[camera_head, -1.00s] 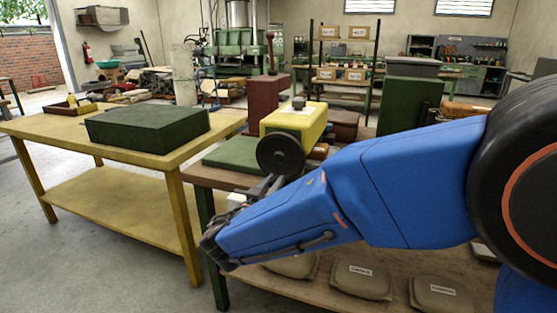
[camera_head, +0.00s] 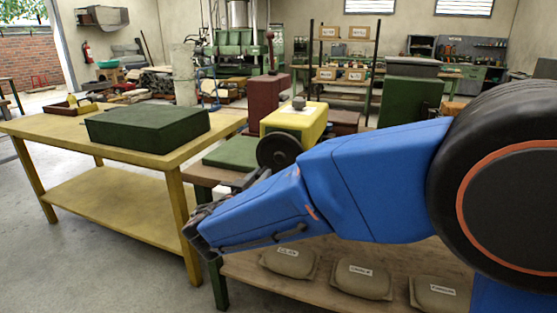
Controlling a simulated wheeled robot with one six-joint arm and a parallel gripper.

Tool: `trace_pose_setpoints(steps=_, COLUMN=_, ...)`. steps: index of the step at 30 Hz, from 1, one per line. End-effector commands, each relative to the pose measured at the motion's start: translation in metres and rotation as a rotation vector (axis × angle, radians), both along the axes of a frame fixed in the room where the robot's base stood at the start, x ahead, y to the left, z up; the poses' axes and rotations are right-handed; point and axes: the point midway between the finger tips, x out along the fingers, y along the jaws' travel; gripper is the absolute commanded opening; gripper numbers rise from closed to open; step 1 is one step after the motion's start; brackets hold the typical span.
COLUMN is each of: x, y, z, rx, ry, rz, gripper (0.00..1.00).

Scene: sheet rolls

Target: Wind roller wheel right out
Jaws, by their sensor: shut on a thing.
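The roller wheel (camera_head: 279,148) is a dark round disc on the near side of a yellow machine block (camera_head: 298,119). My blue arm hides the wheel's lower right part. My gripper (camera_head: 252,179) shows as dark fingers reaching past the arm's end to the wheel's lower left edge. It is shut on the wheel's edge or a handle there. The exact contact is hidden, so I cannot tell which.
A green pad (camera_head: 233,153) lies left of the machine on the wooden bench. A yellow table (camera_head: 60,133) with a dark green box (camera_head: 147,126) stands to the left. Labelled sacks (camera_head: 361,279) lie on the bench's lower shelf. The floor at front left is clear.

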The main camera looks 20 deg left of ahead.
Motion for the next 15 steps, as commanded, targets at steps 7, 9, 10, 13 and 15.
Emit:
trace_pose_setpoints(steps=7, x=0.001, y=0.009, z=0.013, rx=0.002, ry=-0.001, rz=0.0, gripper=0.0)
trace_pose_setpoints(steps=9, x=0.001, y=0.01, z=0.014, rx=0.001, ry=-0.001, rz=0.0, gripper=0.0)
trace_pose_setpoints(steps=10, x=0.001, y=0.01, z=0.014, rx=0.001, ry=-0.001, rz=0.0, gripper=0.0)
trace_pose_setpoints(steps=13, x=0.002, y=0.011, z=0.018, rx=0.002, ry=-0.002, rz=0.0, gripper=0.0)
trace_pose_setpoints(steps=15, x=0.002, y=0.013, z=0.022, rx=0.003, ry=-0.002, rz=0.0, gripper=0.0)
